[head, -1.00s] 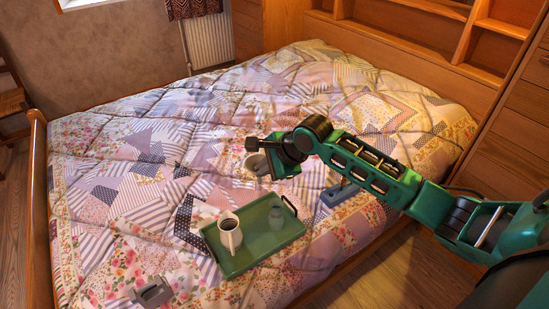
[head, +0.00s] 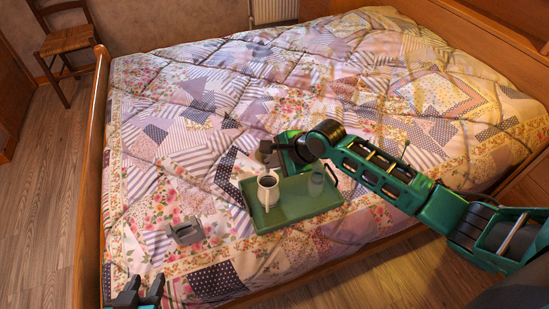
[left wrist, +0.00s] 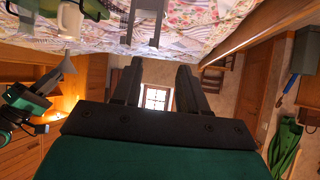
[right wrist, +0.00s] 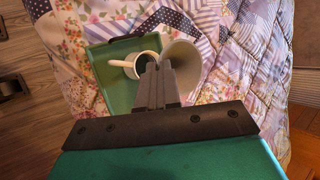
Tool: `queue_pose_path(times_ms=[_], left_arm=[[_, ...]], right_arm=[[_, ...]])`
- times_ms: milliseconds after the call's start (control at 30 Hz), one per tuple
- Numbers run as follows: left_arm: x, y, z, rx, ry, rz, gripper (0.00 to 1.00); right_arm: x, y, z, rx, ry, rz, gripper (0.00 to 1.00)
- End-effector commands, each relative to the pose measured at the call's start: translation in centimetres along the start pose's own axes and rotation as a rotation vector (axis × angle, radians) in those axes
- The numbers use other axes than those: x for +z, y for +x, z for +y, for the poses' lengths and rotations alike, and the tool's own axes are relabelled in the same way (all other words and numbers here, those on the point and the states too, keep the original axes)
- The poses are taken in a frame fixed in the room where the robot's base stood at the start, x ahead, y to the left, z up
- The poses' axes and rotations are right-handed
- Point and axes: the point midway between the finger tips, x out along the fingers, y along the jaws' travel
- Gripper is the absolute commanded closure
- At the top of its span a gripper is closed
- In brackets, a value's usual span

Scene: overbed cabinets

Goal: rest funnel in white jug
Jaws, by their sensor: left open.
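The white jug (head: 268,190), with dark contents and a handle, stands upright on the green tray (head: 297,212) on the bed. It also shows in the right wrist view (right wrist: 148,58). My right gripper (head: 265,152) is at the tray's far edge, just behind and above the jug. In the right wrist view its fingers (right wrist: 155,84) are closed together on the pale grey funnel (right wrist: 181,66), beside the jug's mouth. The funnel hangs narrow end toward the bed in the left wrist view (left wrist: 68,64). My left gripper (head: 138,292) is open and empty by the bed's near-left corner.
A grey slotted holder (head: 186,231) lies on the quilt left of the tray. The wooden footboard (head: 92,180) bounds the bed. The quilt beyond the tray is clear.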

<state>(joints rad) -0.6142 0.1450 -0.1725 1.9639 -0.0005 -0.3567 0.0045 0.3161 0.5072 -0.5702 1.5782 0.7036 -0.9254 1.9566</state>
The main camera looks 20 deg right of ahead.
Motion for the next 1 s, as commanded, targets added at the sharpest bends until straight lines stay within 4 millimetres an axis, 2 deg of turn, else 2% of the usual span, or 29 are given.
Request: queue_pose_path(times_ms=[67, 100, 300, 1000], left_arm=[[-0.2, -0.6, -0.3, -0.006, 0.002, -0.008, 0.57], [0.6, -0.2, -0.4, -0.01, 0.002, -0.011, 0.57], [1.3, -0.1, -0.5, -0.012, 0.0, -0.023, 0.57], [0.8, 0.8, 0.4, 0.01, -0.005, -0.005, 0.57]], right_arm=[[0.2, -0.3, -0.2, 0.005, -0.003, 0.0, 1.0], [-0.1, 0.3, 0.3, 0.005, -0.003, 0.0, 1.0], [-0.5, 1.3, 0.9, 0.003, -0.003, 0.0, 1.0], [-1.9, 4.6, 3.1, 0.003, -0.002, 0.0, 1.0]])
